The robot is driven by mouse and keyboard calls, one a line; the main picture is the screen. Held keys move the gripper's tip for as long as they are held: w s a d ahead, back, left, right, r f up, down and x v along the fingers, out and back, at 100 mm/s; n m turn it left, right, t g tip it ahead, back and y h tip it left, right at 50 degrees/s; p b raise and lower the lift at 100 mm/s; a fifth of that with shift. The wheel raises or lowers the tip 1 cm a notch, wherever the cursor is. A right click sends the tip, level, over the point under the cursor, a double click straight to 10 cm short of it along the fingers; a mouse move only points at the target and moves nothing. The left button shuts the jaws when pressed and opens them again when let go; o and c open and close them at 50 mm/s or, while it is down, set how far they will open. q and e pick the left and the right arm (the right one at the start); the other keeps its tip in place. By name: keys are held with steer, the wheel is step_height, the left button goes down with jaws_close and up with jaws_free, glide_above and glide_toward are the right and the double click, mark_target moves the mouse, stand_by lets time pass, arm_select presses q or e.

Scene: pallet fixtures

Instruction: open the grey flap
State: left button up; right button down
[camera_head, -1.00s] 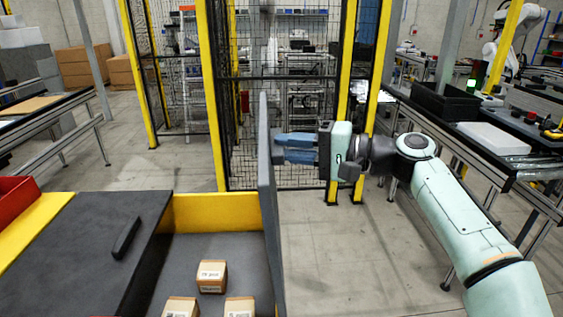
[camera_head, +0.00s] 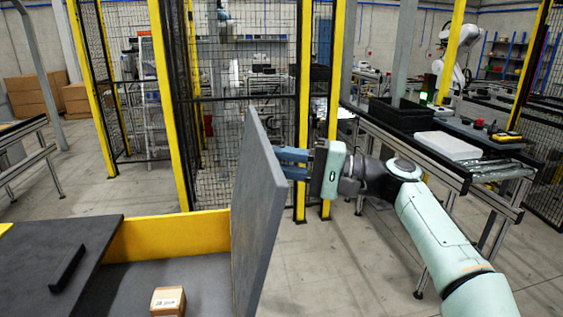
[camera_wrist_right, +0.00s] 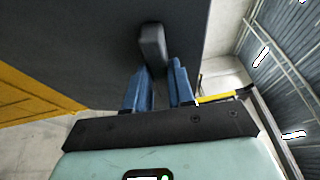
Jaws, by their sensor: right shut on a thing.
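The grey flap (camera_head: 258,215) stands raised, roughly upright, on the right side of a yellow-edged box in the head view. Its broad face shows at an angle. In the right wrist view the flap (camera_wrist_right: 80,45) fills the upper left, with a dark handle (camera_wrist_right: 152,45) on it. My right gripper (camera_head: 285,164) is at the flap's right side; its blue fingers (camera_wrist_right: 160,80) are shut on the handle in the wrist view. The head view hides the handle behind the flap. My left gripper is not in view.
The box has a yellow wall (camera_head: 170,235) and holds a small carton (camera_head: 168,300). A second dark flap (camera_head: 55,250) with a handle (camera_head: 67,267) lies flat at left. A conveyor table (camera_head: 440,150) stands at right.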

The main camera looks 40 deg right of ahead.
steer(key=shift+w+f, duration=0.1)
steer(key=shift+f, duration=0.3)
steer(key=c, duration=1)
jaws_free()
steer(key=shift+a, duration=0.1)
steer(key=shift+r, duration=0.15)
steer(key=v, duration=1.3)
steer(key=shift+d, duration=0.2)
